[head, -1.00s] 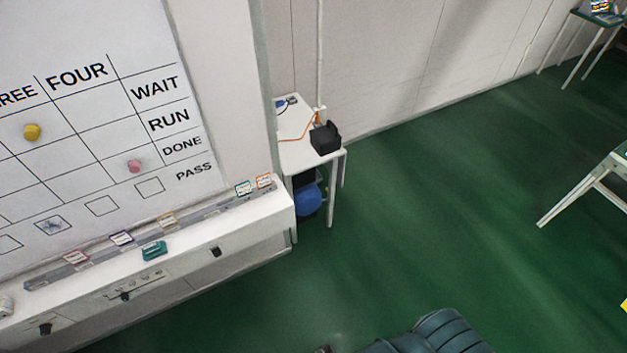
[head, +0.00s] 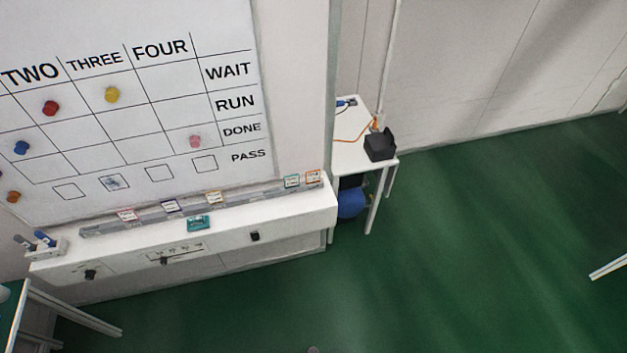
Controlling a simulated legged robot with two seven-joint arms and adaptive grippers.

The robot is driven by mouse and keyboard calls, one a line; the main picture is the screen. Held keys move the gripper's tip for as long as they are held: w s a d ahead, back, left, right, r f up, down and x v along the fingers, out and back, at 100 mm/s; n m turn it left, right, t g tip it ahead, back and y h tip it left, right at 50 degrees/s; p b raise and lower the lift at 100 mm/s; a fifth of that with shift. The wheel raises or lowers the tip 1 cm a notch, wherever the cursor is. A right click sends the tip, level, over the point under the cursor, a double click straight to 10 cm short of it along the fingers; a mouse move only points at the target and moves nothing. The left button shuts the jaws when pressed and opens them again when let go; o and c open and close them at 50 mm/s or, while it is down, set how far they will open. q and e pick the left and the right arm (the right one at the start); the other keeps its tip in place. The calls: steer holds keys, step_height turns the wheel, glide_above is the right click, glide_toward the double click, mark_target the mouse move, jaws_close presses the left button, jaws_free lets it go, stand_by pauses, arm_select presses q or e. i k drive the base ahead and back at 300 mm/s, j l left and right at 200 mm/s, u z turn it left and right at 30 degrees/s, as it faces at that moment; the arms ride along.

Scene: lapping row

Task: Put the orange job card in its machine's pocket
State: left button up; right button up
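The orange-edged job card (head: 313,177) stands at the right end of a grey rail on a white ledge under the wall board, right beside a teal-edged card (head: 291,181). A yellow-orange-edged card (head: 214,197), a purple-edged card (head: 170,206) and a pink-edged card (head: 127,214) stand farther left along the same rail. I cannot make out any machine's card pocket in this view. Neither of my grippers shows in the head view.
The white board (head: 150,130) carries a grid with coloured magnets. A teal object (head: 198,223) lies on the white ledge (head: 285,217). A white side table (head: 350,156) with a black box (head: 380,146) stands right of it. Green floor (head: 470,240) is open at right.

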mark_target(280, 213)
steer(key=i+l+u, duration=0.15)
steer(key=i+u, duration=0.3)
steer(key=i, duration=0.6)
